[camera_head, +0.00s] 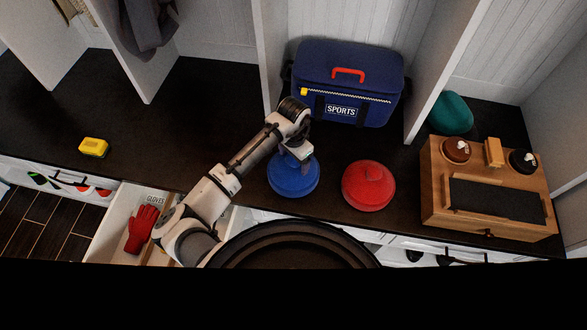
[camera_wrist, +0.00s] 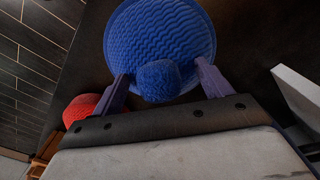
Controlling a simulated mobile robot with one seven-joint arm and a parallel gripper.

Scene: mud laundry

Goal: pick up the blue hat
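The blue hat (camera_head: 292,178) lies on the dark bench top, in front of the sports bag. It is round and knitted, with a pompom on top. My gripper (camera_head: 303,158) is right above it and hides part of its top. In the wrist view the blue hat (camera_wrist: 160,30) fills the upper middle. My gripper (camera_wrist: 162,82) is open there, with its two fingers on either side of the pompom and a gap showing on each side. I cannot tell whether the fingertips touch the hat's body.
A red hat (camera_head: 369,186) lies just right of the blue one. A blue sports bag (camera_head: 345,85) stands behind, between white dividers. A wooden box (camera_head: 490,190) and a teal hat (camera_head: 451,113) are at the right. A yellow object (camera_head: 93,147) lies left. An open drawer holds a red glove (camera_head: 141,228).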

